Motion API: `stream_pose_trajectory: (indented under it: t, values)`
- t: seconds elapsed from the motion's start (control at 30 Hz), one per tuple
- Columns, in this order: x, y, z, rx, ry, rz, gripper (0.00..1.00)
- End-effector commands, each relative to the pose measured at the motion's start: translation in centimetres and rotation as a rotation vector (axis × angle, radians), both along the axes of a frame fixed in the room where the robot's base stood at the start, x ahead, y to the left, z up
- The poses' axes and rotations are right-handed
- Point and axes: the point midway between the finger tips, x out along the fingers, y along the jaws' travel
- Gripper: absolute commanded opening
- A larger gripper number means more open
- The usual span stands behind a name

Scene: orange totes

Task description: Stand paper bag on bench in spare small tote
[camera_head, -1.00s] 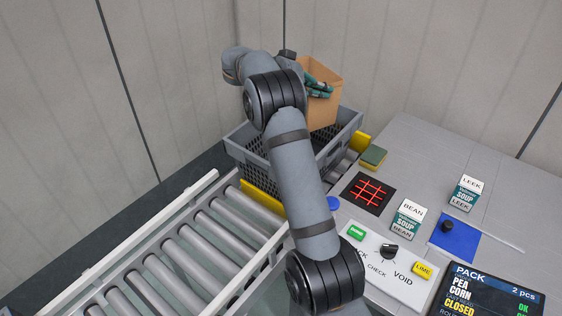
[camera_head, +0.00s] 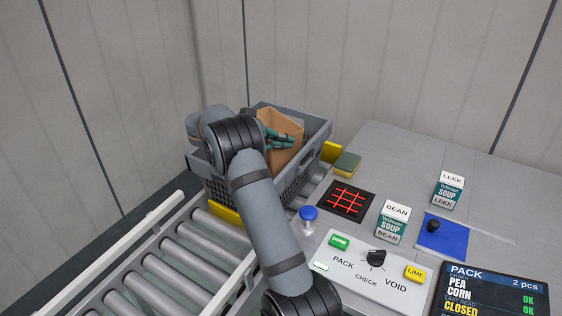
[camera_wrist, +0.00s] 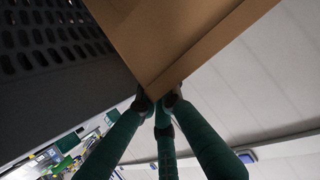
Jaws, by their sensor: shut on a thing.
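The brown paper bag (camera_head: 287,122) is roughly upright inside the grey crate-like tote (camera_head: 314,147) at the end of the roller conveyor. The bag's lower part is hidden behind the tote's near wall, so I cannot tell whether it touches the floor. My gripper (camera_head: 284,139), with teal fingers, is shut on the bag's near side. In the wrist view, my gripper (camera_wrist: 160,101) pinches a lower edge of the bag (camera_wrist: 180,35). The tote's slotted dark wall (camera_wrist: 45,38) shows beside the bag.
The roller conveyor (camera_head: 165,262) runs to the lower left. The grey bench (camera_head: 500,200) at right holds soup cartons (camera_head: 393,222), a sponge (camera_head: 347,164), a blue-capped bottle (camera_head: 309,217), a button panel (camera_head: 345,275) and a screen (camera_head: 490,291). Walls stand close behind the tote.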

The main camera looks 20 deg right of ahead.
Motion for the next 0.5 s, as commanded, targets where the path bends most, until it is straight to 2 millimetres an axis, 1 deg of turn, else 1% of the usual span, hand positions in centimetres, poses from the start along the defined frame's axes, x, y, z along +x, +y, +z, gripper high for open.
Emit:
stream_pose_trajectory:
  t: [0.17,0.33,0.4,0.5]
  values:
    - [0.0,-0.1,-1.7,-0.001,0.002,-0.001,0.0]
    - [0.0,-0.1,-4.0,0.0,0.002,0.0,0.0]
    - [0.0,-0.1,-4.5,-0.001,0.0,0.0,0.0]
    - [0.0,-0.1,-4.7,-0.001,-0.002,0.0,0.0]
